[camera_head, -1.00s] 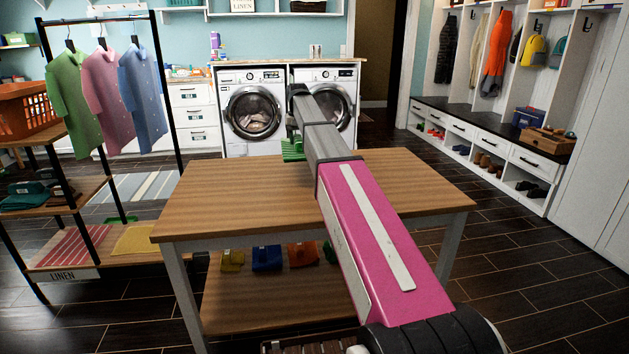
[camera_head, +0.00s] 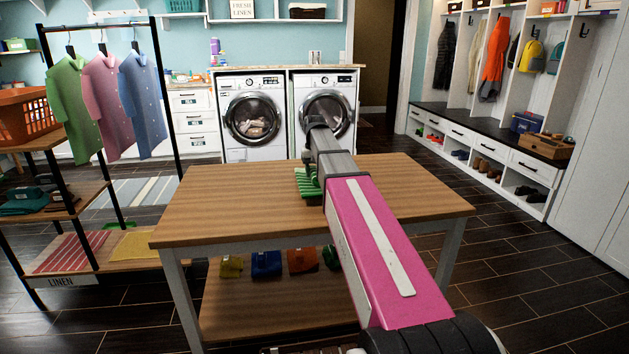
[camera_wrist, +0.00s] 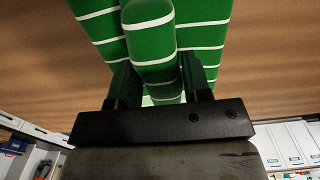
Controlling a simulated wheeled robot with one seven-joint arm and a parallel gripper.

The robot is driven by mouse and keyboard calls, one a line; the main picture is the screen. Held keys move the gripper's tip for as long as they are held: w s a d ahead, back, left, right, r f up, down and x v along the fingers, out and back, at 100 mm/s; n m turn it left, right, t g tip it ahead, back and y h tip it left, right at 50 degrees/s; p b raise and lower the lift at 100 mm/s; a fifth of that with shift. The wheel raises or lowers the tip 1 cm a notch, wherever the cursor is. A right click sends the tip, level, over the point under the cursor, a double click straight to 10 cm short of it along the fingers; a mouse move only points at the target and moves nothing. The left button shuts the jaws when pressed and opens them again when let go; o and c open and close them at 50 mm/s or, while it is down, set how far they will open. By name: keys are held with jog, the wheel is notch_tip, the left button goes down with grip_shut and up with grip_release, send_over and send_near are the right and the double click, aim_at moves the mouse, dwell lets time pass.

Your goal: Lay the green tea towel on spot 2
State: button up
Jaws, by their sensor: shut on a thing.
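The green tea towel (camera_head: 305,184), with white stripes, shows at the end of my arm in the head view, over the far middle part of the wooden table (camera_head: 225,207). In the wrist view the towel (camera_wrist: 97,22) is folded or bunched between the two dark fingers of my gripper (camera_wrist: 160,82), with flat striped parts spread beyond it. My gripper is shut on it. I cannot tell whether the towel touches the tabletop. My arm hides part of the towel in the head view. No mark readable as spot 2 shows.
The rest of the tabletop is bare. Several coloured folded cloths (camera_head: 266,263) lie on the table's lower shelf. A clothes rack with shirts (camera_head: 142,105) stands left, with a red striped cloth (camera_head: 72,252) on its low shelf. Two washing machines (camera_head: 252,117) stand behind.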

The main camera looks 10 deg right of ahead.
jog(key=shift+f, duration=1.75)
jog(key=o, duration=1)
jog(key=shift+f, duration=0.15)
